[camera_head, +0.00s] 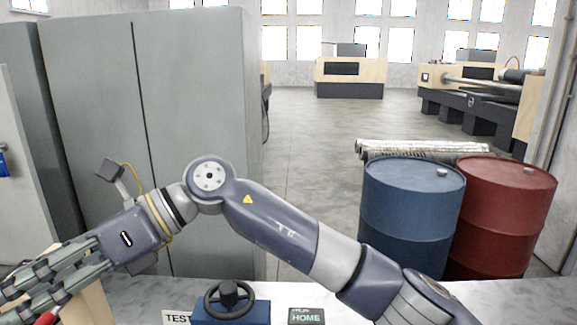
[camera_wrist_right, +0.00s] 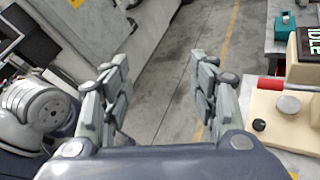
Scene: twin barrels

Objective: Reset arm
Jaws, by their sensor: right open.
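My right arm comes in from the lower right of the head view and reaches across to the left, bent at the elbow. My right gripper (camera_head: 35,283) is at the lower left edge of that view, over the near bench. In the right wrist view the two fingers of my right gripper (camera_wrist_right: 160,80) stand wide apart. Nothing is between them; the floor shows through the gap. My left gripper is not in view.
A valve wheel on a blue box (camera_head: 232,309) and a HOME sign (camera_head: 307,317) are on the near bench (camera_head: 275,290). Beyond are a blue barrel (camera_head: 410,215), a red barrel (camera_head: 510,215) and grey cabinets (camera_head: 195,110). A beige block (camera_wrist_right: 275,125) is right of the gripper.

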